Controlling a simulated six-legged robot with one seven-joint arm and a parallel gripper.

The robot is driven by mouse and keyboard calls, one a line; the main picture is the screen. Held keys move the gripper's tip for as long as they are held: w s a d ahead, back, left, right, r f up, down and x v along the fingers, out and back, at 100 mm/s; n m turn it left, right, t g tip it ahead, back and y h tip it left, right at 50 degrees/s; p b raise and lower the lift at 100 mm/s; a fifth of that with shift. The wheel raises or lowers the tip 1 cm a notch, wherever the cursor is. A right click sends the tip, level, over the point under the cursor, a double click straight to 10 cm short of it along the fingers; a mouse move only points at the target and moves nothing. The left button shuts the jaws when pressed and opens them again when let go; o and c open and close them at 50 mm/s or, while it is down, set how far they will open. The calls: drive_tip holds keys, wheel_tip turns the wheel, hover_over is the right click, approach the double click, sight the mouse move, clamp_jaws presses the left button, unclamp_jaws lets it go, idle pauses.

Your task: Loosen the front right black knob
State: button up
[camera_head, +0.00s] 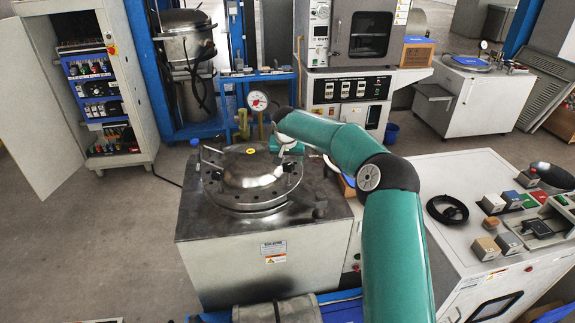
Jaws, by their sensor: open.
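A round steel vessel with a domed lid (250,168) and a yellow spot on top sits on a grey metal cabinet (265,262). Clamp bolts stand around its flanged rim. My teal arm reaches in from the bottom right and bends left over the back right of the lid. My gripper (282,152) is at its end, small and partly hidden by the arm. It is open and apart from the dark front right part.
A pressure gauge (257,101) stands on a pipe behind the lid. A white bench (470,258) with sample blocks and a coiled black cable is at the right. An open cabinet (95,80) stands at the back left. The floor at the left is clear.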

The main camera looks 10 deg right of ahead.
sight(288, 166)
drive_tip(key=shift+x, duration=1.85)
drive_tip(key=c, duration=1)
drive_tip(key=shift+n+y, duration=0.6)
drive_tip(key=shift+n, duration=1.1)
drive_tip(key=o, duration=1)
